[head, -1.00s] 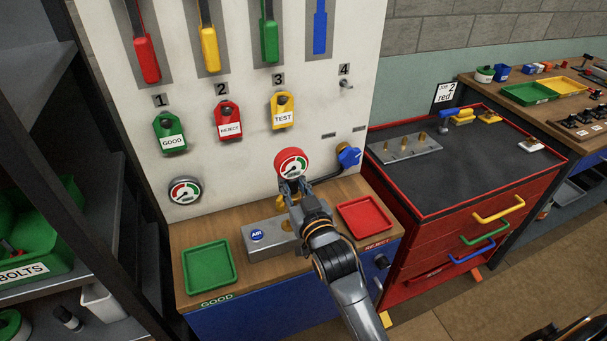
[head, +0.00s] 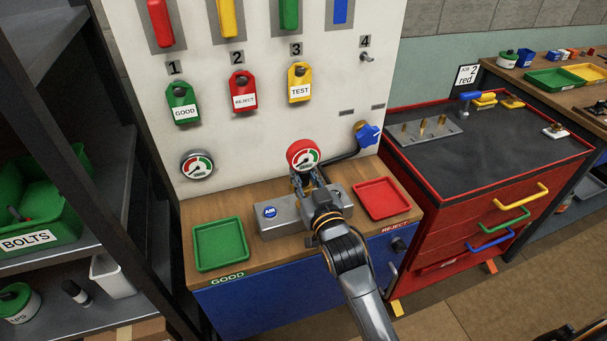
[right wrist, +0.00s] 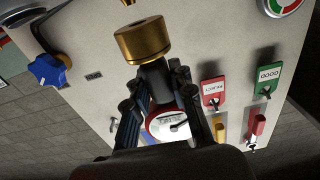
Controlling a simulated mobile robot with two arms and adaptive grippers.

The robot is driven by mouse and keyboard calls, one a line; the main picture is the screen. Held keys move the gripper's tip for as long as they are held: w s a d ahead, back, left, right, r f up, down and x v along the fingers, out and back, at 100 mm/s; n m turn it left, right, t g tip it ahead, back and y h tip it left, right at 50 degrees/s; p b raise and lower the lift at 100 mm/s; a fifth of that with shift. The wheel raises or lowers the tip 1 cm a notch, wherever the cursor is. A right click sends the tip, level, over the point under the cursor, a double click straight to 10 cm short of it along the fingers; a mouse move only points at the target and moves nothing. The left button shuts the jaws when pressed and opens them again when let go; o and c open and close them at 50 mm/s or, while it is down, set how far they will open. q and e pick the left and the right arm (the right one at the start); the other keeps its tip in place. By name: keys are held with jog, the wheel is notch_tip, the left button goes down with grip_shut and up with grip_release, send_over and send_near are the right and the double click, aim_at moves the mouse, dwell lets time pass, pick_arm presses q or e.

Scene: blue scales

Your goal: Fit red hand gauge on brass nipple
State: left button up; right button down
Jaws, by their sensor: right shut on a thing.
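The red hand gauge (head: 304,155) has a red rim and a white dial with a green and red scale. My right gripper (head: 306,185) is shut on its stem below the dial and holds it upright above the grey AIR block (head: 285,226). In the right wrist view, the fingers (right wrist: 160,95) close on the dark stem, with a brass collar (right wrist: 143,40) beyond them and the red rim (right wrist: 152,127) between them. The brass nipple on the block is hidden behind my gripper in the head view, so I cannot tell its contact with the gauge. My left gripper is not in view.
A green tray (head: 221,244) lies left of the block and a red tray (head: 383,198) right of it. The panel behind carries a fixed gauge (head: 197,166) and a blue valve handle (head: 368,134). A red cabinet (head: 465,205) stands at right.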

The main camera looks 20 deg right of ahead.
aim_at(306, 191)
jog(key=shift+p, duration=0.3)
dwell(0.6)
jog(key=shift+r+p, duration=0.1)
jog(key=shift+p, duration=0.2)
dwell(0.3)
jog(key=shift+f+b, duration=1)
jog(key=shift+f, duration=0.75)
dwell(0.7)
jog(key=c, duration=1.1)
grip_release()
jog(key=shift+o, duration=0.2)
jog(key=shift+f, duration=0.1)
jog(key=s, duration=1.2)
jog(key=shift+d, duration=0.2)
